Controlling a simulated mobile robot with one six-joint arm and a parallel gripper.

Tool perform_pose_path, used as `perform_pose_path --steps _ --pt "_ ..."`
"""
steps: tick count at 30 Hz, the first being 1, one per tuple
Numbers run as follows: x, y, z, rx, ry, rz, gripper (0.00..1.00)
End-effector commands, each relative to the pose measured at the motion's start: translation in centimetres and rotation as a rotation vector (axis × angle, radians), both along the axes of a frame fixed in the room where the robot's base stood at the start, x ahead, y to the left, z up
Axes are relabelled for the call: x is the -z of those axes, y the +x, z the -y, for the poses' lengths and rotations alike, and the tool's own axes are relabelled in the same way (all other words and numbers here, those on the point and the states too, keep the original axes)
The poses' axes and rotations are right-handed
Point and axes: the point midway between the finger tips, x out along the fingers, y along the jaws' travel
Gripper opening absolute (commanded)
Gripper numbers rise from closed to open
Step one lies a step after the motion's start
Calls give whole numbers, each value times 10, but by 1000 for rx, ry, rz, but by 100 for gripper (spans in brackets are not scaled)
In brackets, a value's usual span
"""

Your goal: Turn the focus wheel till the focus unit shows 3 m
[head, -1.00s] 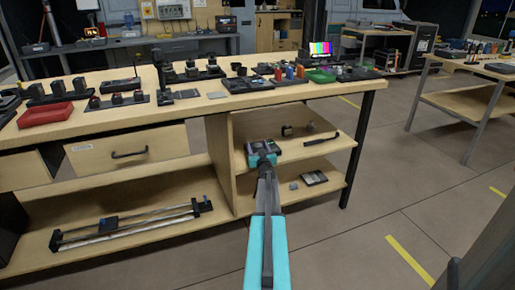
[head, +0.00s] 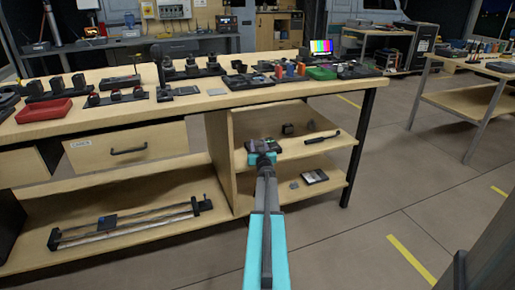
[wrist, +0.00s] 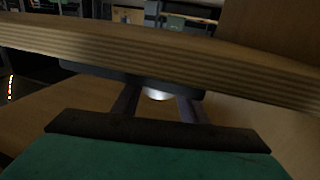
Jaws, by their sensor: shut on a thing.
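A dark unit (head: 262,145) sits at the front edge of the upper shelf under the workbench, just beyond my gripper. I take it for the focus unit; its reading is too small to make out. In the wrist view, its dark underside (wrist: 110,75) shows at the shelf edge. My gripper (wrist: 157,103) has its two dark fingers on either side of a pale, shiny round part (wrist: 158,94), likely the focus wheel, and is shut on it. My wrist and arm hide much of the unit's front in the head view.
The upper shelf (head: 315,148) also holds a small dark block (head: 288,128) and a black bar-shaped item (head: 322,138). The workbench top (head: 230,100) above is crowded with gear. A black table leg (head: 362,150) stands to the right.

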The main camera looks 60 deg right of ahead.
Motion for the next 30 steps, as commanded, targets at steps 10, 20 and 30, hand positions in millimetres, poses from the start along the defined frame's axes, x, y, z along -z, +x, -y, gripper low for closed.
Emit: perform_pose_path --steps 10,20,30 --pt "1 2 -1 33 0 1 17" --pt "0 2 -2 36 1 0 17" --pt "0 1 -1 38 2 0 57"
